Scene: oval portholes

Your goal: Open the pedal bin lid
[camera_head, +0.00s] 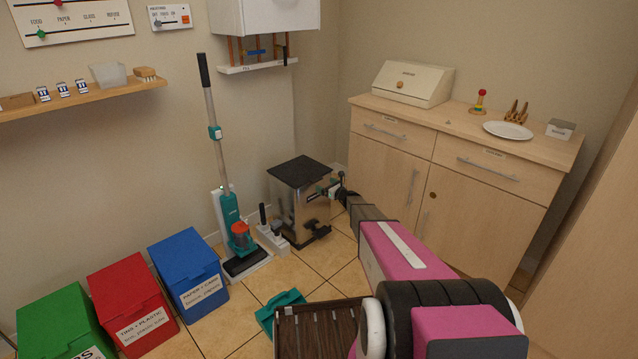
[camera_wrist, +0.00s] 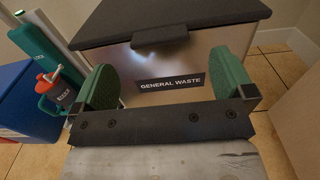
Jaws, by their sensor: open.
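The pedal bin (camera_head: 300,205) stands on the floor by the back wall, a shiny metal box with a dark lid (camera_head: 300,170). The lid looks shut. A dark pedal (camera_head: 318,228) sticks out low on its front. In the wrist view the lid (camera_wrist: 180,20) has a dark front tab (camera_wrist: 160,37), and the bin's front (camera_wrist: 215,58) carries a "GENERAL WASTE" label (camera_wrist: 170,82). My gripper (camera_wrist: 172,85) is open and empty, its green fingers either side of the label, below the tab. In the head view my gripper (camera_head: 333,190) is at the bin's upper front, partly hidden by my arm.
An upright vacuum (camera_head: 232,225) stands left of the bin, with a small grey stand (camera_head: 271,238) between. Blue (camera_head: 190,275), red (camera_head: 133,305) and green (camera_head: 65,325) bins line the left. A wooden cabinet (camera_head: 450,170) is on the right. A teal dustpan (camera_head: 280,310) lies in front.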

